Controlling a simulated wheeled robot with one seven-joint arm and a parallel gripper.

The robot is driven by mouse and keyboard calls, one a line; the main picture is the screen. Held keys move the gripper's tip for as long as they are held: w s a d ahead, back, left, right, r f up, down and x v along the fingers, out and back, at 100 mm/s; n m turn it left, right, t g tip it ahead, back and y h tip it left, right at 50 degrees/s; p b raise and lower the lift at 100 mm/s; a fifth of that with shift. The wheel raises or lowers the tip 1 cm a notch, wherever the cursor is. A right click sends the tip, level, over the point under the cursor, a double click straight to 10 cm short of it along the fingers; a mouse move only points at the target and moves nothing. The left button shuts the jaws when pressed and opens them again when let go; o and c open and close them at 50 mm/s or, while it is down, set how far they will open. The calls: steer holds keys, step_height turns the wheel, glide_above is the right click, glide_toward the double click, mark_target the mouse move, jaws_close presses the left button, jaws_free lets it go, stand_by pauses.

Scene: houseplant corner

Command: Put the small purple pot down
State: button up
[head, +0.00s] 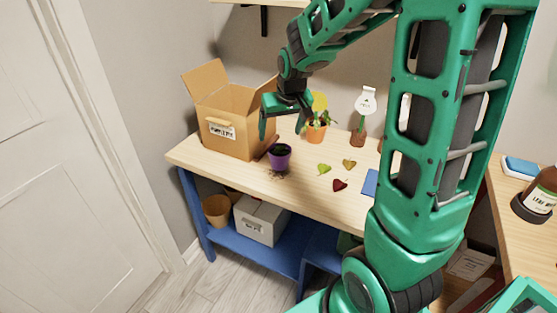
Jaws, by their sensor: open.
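The small purple pot (279,157), with dark soil and a bit of green in it, stands upright on the light wooden table (215,163), near its front edge. A little spilled soil lies at its foot. My gripper (284,122) is open above and just behind the pot, fingers pointing down. It looks apart from the pot and holds nothing visible. An open cardboard box (232,136) with a label stands left of the pot.
An orange pot with a plant (316,132) stands behind my gripper's right side. A white tag on a brown stand (360,138) is farther right. Several loose leaves (340,185) lie right of the purple pot. A grey box (261,220) sits on the blue lower shelf.

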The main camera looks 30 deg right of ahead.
mark_target(279, 152)
steer(key=x, duration=0.3)
steer(key=shift+f, duration=0.35)
steer(key=shift+w+d+f, duration=0.15)
steer(key=shift+d+f, duration=0.05)
steer(key=shift+f, duration=0.65)
steer(key=shift+w+d+f, duration=0.15)
steer(key=shift+w+f, duration=0.05)
steer(key=shift+f, duration=0.65)
steer(key=shift+w+d+f, duration=0.15)
steer(key=shift+d+f, duration=0.05)
steer(key=shift+f, duration=0.65)
steer(key=c, duration=1.7)
steer(key=shift+c, duration=0.2)
steer(key=shift+w+r, duration=0.1)
